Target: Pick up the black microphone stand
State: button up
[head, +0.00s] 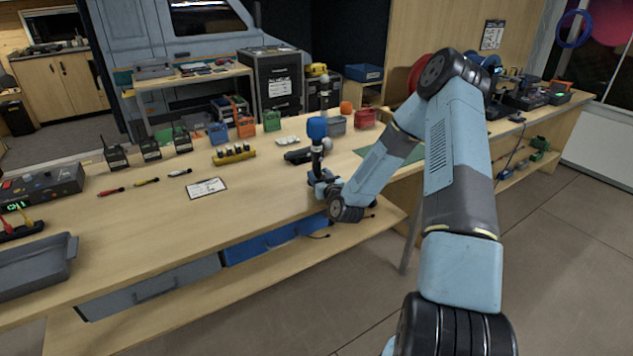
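A slim black microphone stand (317,158) with a blue foam head on top stands upright near the front edge of the long wooden table. My gripper (317,178) is low at its shaft, just above the table, with my arm coming in from the right. The fingers are small and partly merge with the dark stand. I cannot tell whether they touch it, or whether they are open or shut. The stand's base is hidden by my gripper.
A black object (298,156) lies close behind the stand, with a silver ball beside it. A red bin (364,118) is behind.

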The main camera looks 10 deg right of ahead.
jog(key=c, duration=0.8)
jog(key=shift+o, duration=0.2)
